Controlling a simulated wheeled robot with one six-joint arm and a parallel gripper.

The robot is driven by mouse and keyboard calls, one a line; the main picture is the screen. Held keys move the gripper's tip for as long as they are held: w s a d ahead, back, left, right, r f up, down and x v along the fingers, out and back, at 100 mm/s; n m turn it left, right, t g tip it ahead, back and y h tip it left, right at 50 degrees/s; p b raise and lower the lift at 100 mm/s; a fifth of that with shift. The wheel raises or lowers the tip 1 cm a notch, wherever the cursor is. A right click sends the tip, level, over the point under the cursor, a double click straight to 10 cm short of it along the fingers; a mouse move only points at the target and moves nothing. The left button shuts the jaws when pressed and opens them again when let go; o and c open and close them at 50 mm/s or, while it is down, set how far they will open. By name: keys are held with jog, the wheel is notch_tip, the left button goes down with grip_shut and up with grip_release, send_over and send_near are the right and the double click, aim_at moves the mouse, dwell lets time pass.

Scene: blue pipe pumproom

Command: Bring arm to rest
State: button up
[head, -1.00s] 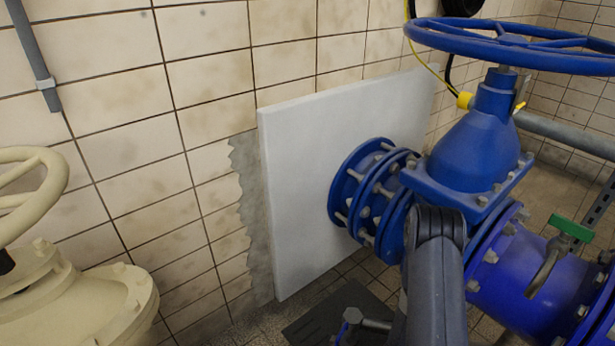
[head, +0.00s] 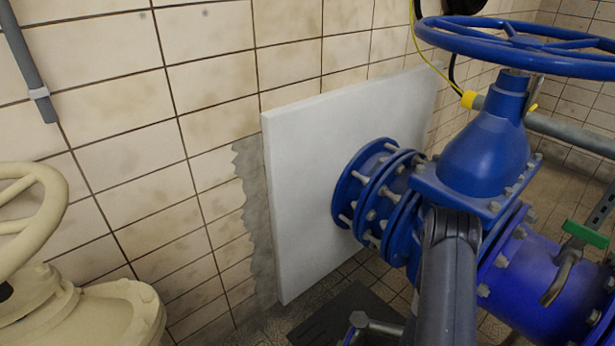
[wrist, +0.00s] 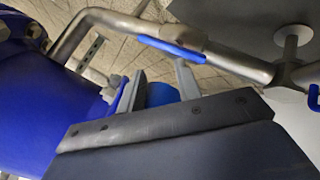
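My gripper (wrist: 162,82) shows in the wrist view as two grey fingers standing apart beyond a dark, bolted block. A gap shows between them, with part of a blue thing behind it, and nothing is held. In the head view my dark arm link rises in front of the blue pipework; my gripper is not visible there. A blue valve (head: 480,150) with a large blue handwheel (head: 520,42) stands just beyond the arm. Whether the arm touches the pipework cannot be told.
A metal pipe (wrist: 95,18) with a blue lever (wrist: 170,47) runs near my fingers. A blue pipe (head: 535,265) with a green-handled tap (head: 585,234) lies right of my arm. A white panel (head: 300,190) stands against the tiled wall. A cream valve (head: 75,305) is at left.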

jog(key=shift+a+n, duration=0.15)
jog(key=shift+n, duration=0.75)
